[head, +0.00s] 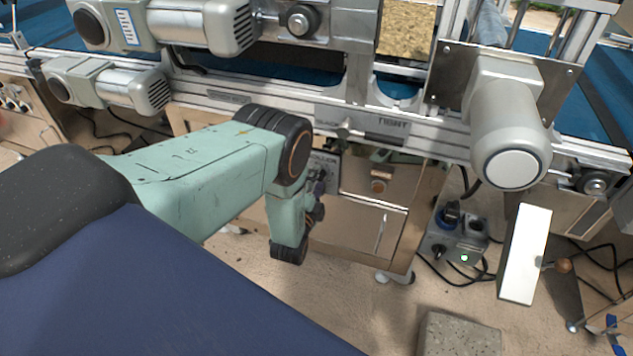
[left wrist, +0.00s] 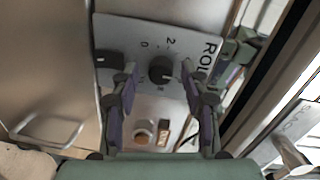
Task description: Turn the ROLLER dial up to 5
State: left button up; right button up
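The ROLLER dial (left wrist: 161,69) is a round black knob on a pale control panel (left wrist: 135,32) in the left wrist view. The picture shows the panel turned on its side, with 0 and 2 legible beside the dial. The dial's exact setting is too small to read. My left gripper (left wrist: 158,72) is open, with one finger on each side of the dial and gaps visible between fingers and knob. In the head view my left gripper (head: 317,196) reaches to the cabinet front under the machine and hides the dial. My right gripper is not in view.
A second black knob (left wrist: 108,60) sits beside the dial, and a round button (left wrist: 144,131) lies near the fingers. The steel cabinet (head: 355,225) has a handle. The conveyor frame and a large grey motor (head: 505,125) overhang it. A grey control box (head: 455,245) stands to the right.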

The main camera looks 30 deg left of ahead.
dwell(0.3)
pick_arm(q)
jog(key=f+v, duration=0.1)
jog(key=v, duration=1.1)
jog(key=shift+r, duration=0.45)
